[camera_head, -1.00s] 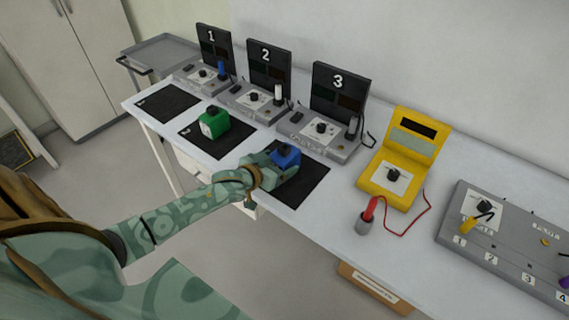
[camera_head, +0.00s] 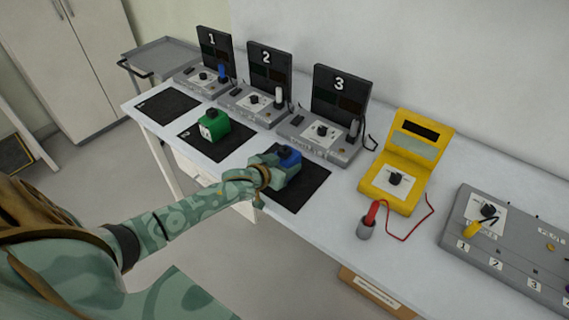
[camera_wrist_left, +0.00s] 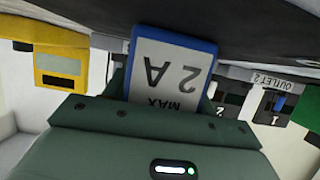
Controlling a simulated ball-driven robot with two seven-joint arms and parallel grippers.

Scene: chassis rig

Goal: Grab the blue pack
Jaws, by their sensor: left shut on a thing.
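The blue pack (camera_head: 289,156) is at the third black mat (camera_head: 312,190), in front of the station marked 3. My left gripper (camera_head: 275,168) is shut on it and hides much of its near side. In the left wrist view the blue pack (camera_wrist_left: 172,66) sits at the jaws, its white label reading "MAX 2 A" upside down. The left gripper body (camera_wrist_left: 150,130) fills the lower part of that view. I cannot tell whether the pack touches the mat. My right gripper is in neither view.
A green pack (camera_head: 212,125) stands on the second mat, left of my arm. Stations 1, 2 and 3 (camera_head: 338,90) line the back. A yellow meter (camera_head: 402,165) with a red lead and a grey panel (camera_head: 510,245) stand to the right. The first mat (camera_head: 167,105) is bare.

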